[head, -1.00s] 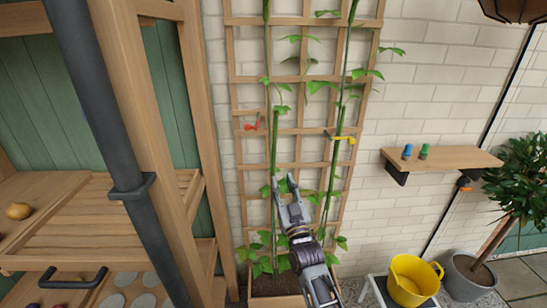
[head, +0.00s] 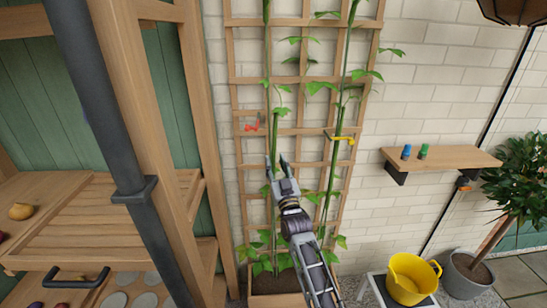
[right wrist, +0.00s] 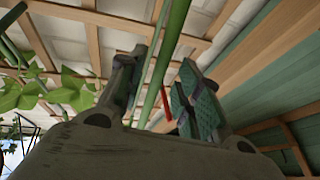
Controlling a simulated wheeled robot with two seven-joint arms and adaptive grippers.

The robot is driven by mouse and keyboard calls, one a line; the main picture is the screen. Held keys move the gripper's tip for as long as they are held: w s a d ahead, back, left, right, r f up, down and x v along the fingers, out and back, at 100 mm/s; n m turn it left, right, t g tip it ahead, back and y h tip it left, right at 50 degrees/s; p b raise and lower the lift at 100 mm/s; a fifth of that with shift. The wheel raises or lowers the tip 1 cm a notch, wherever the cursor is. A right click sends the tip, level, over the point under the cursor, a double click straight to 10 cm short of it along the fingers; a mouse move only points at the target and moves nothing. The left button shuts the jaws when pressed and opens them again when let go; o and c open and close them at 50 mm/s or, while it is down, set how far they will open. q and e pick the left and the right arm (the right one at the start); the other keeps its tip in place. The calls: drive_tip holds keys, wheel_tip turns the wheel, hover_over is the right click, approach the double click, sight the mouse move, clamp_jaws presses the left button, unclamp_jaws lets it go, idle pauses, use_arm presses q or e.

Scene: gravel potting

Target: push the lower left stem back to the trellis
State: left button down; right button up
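The wooden trellis (head: 299,131) stands against the brick wall. The lower left stem (head: 274,135) is a green upright stalk whose top shows near the red clip (head: 252,127); its middle is hidden behind my gripper. My right gripper (head: 276,158) is at this stem, pointing up, with its fingers apart. In the right wrist view, a green stem (right wrist: 174,45) passes between the spread fingers (right wrist: 155,88); I cannot tell whether they touch it. The red clip (right wrist: 158,90) shows beyond the fingers. My left gripper is out of view.
The right stem (head: 336,150) has a yellow clip (head: 342,139). A planter (head: 275,285) sits below the trellis. A wooden shelf rack (head: 205,130) is close on the left. A wall shelf (head: 440,158), yellow bucket (head: 410,280) and potted tree (head: 510,185) are on the right.

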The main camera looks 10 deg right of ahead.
sight(274, 159)
drive_tip(key=shift+x, duration=1.65)
clamp_jaws()
